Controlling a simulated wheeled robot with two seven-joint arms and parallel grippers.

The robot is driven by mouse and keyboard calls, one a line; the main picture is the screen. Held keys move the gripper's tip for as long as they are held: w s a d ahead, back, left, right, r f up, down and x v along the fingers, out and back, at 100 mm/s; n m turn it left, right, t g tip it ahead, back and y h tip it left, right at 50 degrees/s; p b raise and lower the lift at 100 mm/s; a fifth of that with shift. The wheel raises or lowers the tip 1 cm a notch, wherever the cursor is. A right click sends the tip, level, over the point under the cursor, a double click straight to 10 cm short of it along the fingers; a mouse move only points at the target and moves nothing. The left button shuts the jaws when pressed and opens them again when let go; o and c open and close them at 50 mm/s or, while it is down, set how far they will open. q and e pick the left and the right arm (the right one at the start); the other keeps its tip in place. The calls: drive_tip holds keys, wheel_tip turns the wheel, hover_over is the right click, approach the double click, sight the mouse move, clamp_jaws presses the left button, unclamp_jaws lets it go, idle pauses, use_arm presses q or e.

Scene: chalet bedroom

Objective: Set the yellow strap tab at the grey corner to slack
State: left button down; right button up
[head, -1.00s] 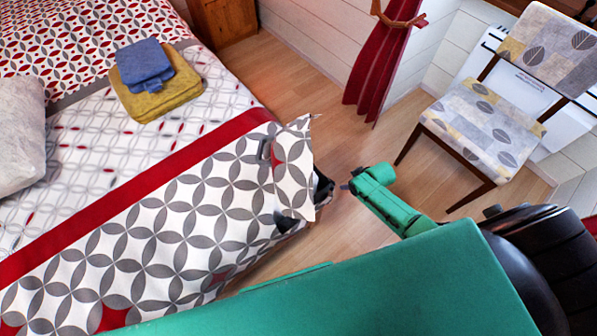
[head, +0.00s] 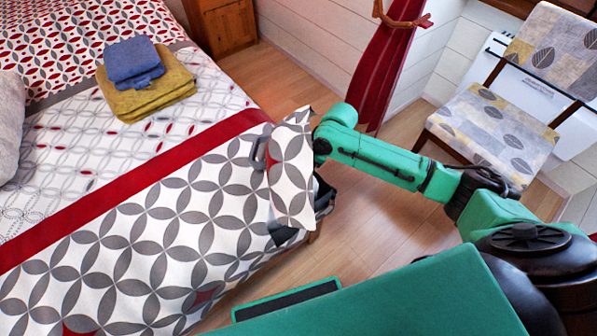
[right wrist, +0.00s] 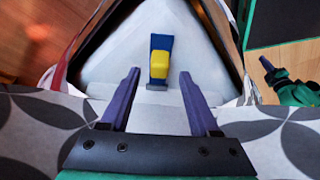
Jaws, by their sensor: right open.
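In the right wrist view a small yellow strap tab (right wrist: 162,65) sits on a short blue strip (right wrist: 160,42) on the pale grey corner (right wrist: 118,68) of the bed. A small grey piece (right wrist: 156,86) is at the strip's near end. My right gripper (right wrist: 160,75) is open. Its two purple fingers are spread to either side of the strip, and no contact with the tab shows. In the head view the raised patterned cover flap (head: 291,172) hides the tab and my right fingers. My left gripper seems to show small at the wrist view's right edge (right wrist: 268,66); its jaws are unclear.
The bed's patterned cover (head: 130,250) fills the left. Folded blue (head: 132,60) and yellow (head: 150,98) cloths lie on it. A chair (head: 490,125) stands at the right, near a red curtain (head: 372,75). Wooden floor (head: 365,225) is clear beside the bed.

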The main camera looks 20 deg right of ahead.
drive_tip(key=shift+x, duration=0.95)
clamp_jaws()
idle(0.6)
